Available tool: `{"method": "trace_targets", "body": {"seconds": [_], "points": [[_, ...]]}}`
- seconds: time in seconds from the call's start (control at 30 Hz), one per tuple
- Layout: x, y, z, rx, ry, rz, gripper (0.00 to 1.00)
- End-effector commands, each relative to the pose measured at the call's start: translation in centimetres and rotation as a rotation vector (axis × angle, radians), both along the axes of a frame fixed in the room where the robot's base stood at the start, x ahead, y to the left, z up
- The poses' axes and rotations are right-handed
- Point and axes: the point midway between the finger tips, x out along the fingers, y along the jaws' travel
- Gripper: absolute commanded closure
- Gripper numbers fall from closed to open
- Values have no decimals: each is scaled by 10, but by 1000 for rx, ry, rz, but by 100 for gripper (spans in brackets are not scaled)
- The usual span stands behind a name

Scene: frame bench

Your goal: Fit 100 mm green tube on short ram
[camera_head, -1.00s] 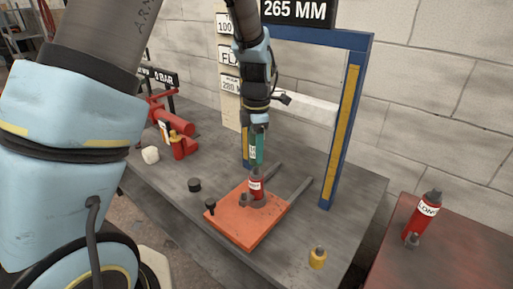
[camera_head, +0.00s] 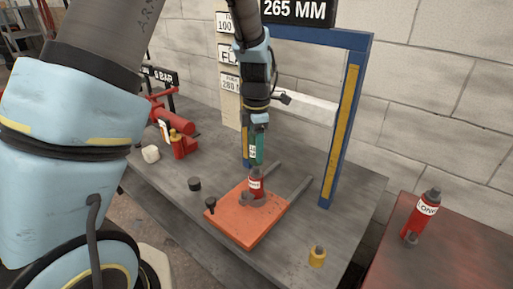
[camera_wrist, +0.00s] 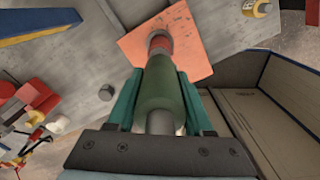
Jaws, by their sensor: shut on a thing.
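My gripper (camera_head: 257,150) is shut on the green tube (camera_wrist: 162,85), which stands about upright between the teal fingers in the wrist view. In the head view the fingers mostly hide the tube, and a small white label (camera_head: 252,151) shows between them. The short red ram (camera_head: 255,184) stands upright on the orange plate (camera_head: 240,232), just below the tube. Its grey top sits close under the tube's lower end, and they look apart by a small gap. In the wrist view the ram (camera_wrist: 159,42) shows beyond the tube's far end.
A blue frame post with a yellow scale (camera_head: 342,135) stands right of the plate. Small dark fittings (camera_head: 210,204) and a black cap (camera_head: 195,184) are nearby. A yellow piece (camera_head: 317,257) is at the front. A red pump (camera_head: 175,122) stands left; the long ram (camera_head: 425,213) is on a side table.

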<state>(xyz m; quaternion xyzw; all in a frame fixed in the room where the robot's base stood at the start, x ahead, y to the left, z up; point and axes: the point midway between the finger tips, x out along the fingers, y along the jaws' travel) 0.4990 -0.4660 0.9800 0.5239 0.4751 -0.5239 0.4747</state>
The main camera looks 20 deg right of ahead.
Motion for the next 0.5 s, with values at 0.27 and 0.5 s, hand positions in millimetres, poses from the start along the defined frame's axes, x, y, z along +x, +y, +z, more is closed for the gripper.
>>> {"method": "trace_targets", "body": {"seconds": [0.27, 0.5], "points": [[0, 0, -4, 0, -1, 0, 100], [0, 0, -9, 0, -1, 0, 100]]}}
